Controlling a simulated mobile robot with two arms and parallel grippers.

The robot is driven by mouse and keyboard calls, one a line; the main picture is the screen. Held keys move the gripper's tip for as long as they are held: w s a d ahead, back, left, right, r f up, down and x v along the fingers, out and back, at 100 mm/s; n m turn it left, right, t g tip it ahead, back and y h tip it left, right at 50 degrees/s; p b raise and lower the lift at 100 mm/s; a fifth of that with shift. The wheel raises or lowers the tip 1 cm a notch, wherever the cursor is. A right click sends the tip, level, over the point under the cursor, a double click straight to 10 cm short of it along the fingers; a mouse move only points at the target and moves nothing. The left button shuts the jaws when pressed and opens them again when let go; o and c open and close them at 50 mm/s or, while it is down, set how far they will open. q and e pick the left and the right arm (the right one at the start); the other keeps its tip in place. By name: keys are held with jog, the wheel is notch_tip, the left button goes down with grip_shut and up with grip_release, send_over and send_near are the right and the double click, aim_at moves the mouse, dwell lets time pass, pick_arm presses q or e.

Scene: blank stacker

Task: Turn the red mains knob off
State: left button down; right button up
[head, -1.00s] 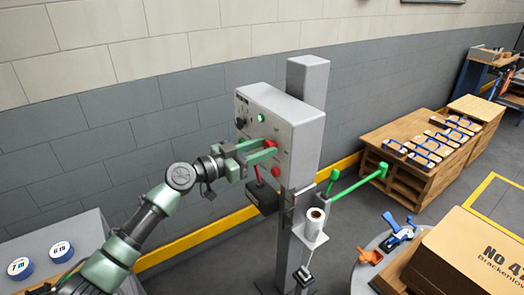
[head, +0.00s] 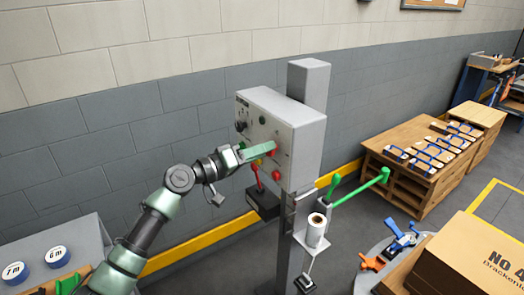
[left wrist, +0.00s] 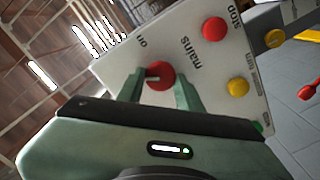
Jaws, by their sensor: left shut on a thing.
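The red mains knob (left wrist: 160,77) is on the pale face of the control box (head: 300,125), beside the printed words "mains" and "on". A short grey bar shows across the knob's left part. My left gripper (left wrist: 160,90) is shut on the knob, one finger on each side of it. In the head view the left gripper (head: 268,150) reaches the box front from the left, and its fingers partly hide the knob. The round lamp (head: 262,120) on the box looks dark green. My right gripper is not in view.
A red stop button (left wrist: 214,28) and a yellow button (left wrist: 238,87) sit close to the gripper. The box is on a grey post (head: 308,80).

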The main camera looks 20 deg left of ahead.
pick_arm(q)
jog(key=shift+a+n+p, duration=0.1)
jog(key=shift+n+p, duration=0.85)
jog(key=shift+n, duration=1.95)
jog(key=c, duration=0.9)
grip_release()
jog(key=shift+c, duration=0.2)
jog(key=shift+f, duration=0.1)
